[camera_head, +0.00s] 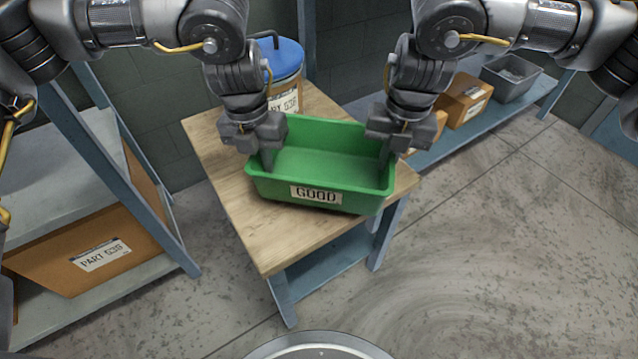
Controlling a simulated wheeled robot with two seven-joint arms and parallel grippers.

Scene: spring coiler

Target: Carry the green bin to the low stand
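The green bin (330,162) is empty, with a "GOOD" label on its front wall. It is at a wood-topped stand (229,187) with blue legs, near the top's right front edge, which its lower front corner slightly overlaps. I cannot tell whether it rests on the top or is just above it. My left gripper (259,157) is shut on the bin's left end wall, one finger inside the bin. My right gripper (389,152) is shut on the right end wall in the same way. The outer fingertips are mostly hidden. I cannot tell which stand is the low one.
A blue-lidded drum (284,58) stands behind the bin. A shelf rack (130,282) with a cardboard box (75,262) is at left. A low blue shelf (480,128) at right holds cardboard boxes (467,97) and a grey bin (510,80). The floor (500,250) at right is clear.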

